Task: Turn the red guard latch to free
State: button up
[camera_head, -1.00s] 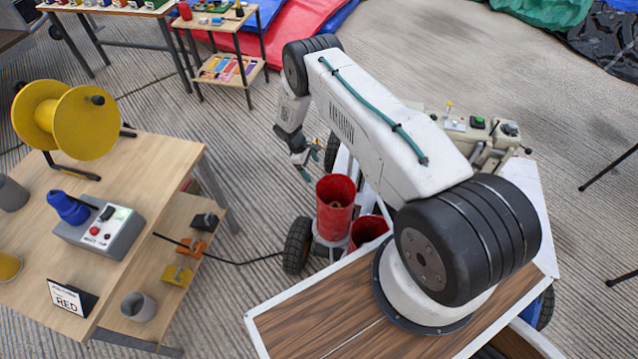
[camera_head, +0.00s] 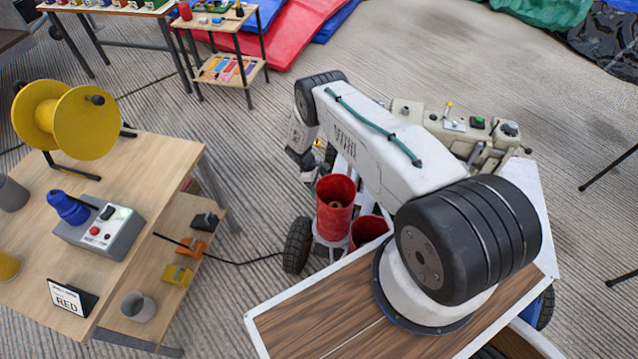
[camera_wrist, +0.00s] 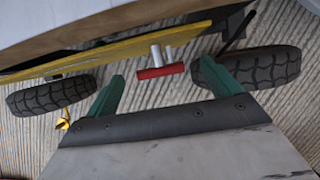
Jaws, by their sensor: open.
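In the wrist view a red bar (camera_wrist: 160,71) with a pale grey T-shaped stem behind it stands out from the edge of a yellow strip (camera_wrist: 110,52); it looks like the red guard latch. My gripper (camera_wrist: 162,69) is open, with its green fingers apart on either side of the red bar in the picture. I cannot tell the depth between them, and no contact shows. In the head view the latch is not visible, and my gripper's fingers are mostly hidden behind the arm and the cart.
A workbench (camera_head: 150,165) with a yellow reel (camera_head: 88,122) and grey switch box (camera_head: 98,228) stands at left.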

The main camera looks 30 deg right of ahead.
jog(key=c, duration=1)
jog(key=shift+a, duration=0.1)
jog(key=shift+s+a+f+m+t+h, duration=0.25)
jog(key=shift+m+t+h, duration=0.2)
jog(key=shift+t+h, duration=0.85)
jog(key=shift+s+a+f+m+t+h, duration=0.2)
jog(key=shift+s+a+m+t+h, duration=0.15)
jog(key=shift+t+h, duration=0.95)
jog(key=shift+s+a+f+m+t+h, duration=0.2)
jog(key=shift+m+t+h, duration=0.3)
jog(key=shift+t+h, duration=0.8)
jog(key=shift+h, duration=0.5)
jog(key=o, duration=1)
jog(key=shift+d, duration=0.1)
